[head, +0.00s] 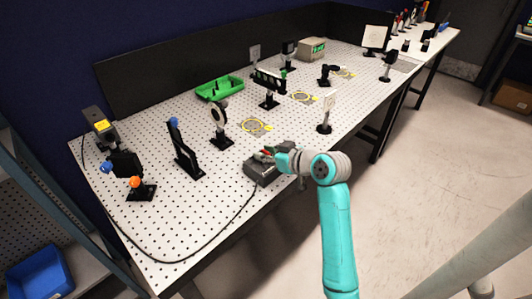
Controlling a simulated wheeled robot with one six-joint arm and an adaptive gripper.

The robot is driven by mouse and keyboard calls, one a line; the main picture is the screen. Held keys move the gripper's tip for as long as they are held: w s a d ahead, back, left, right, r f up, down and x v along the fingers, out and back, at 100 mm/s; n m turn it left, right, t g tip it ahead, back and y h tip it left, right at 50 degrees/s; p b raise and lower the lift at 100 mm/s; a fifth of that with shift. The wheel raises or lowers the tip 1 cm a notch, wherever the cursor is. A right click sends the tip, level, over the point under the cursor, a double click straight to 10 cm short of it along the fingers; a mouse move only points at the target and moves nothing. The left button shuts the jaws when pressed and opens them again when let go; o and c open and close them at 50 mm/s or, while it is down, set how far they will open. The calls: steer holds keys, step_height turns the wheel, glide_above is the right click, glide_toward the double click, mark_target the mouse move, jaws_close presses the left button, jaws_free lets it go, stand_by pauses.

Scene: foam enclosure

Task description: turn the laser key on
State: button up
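A dark grey control box (262,175) with a black cable sits at the front edge of the perforated white table. My gripper (268,153) is at the end of the teal arm, over the top of this box. A small red spot and some green show by the fingertips. The key itself cannot be made out; the gripper covers much of the box's top. Whether the fingers touch anything, or are open or shut, is too small to tell. The laser housing (98,126), dark with a yellow label, stands at the table's far left.
Optics mounts stand around the table, including a round one (219,122) and a tall black one (184,150) left of the box. A green tray (219,88) lies behind. The black cable (190,259) runs along the front left.

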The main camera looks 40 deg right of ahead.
jaws_close()
steer(key=shift+m+h, duration=0.3)
steer(key=m+g+h, duration=0.1)
steer(key=m+h, duration=0.3)
steer(key=shift+a+h, duration=0.15)
steer(key=shift+h, duration=0.15)
steer(key=m+g+h, duration=0.3)
steer(key=m+h, duration=0.2)
steer(key=shift+w, duration=0.1)
steer(key=m+g+h, duration=0.2)
steer(key=m+g, duration=0.2)
steer(key=shift+m+g+h, duration=0.3)
steer(key=shift+g+h, duration=0.1)
steer(key=shift+m+g+h, duration=0.4)
steer(key=shift+m+g, duration=1.4)
steer(key=shift+g, duration=0.4)
steer(key=shift+f, duration=0.1)
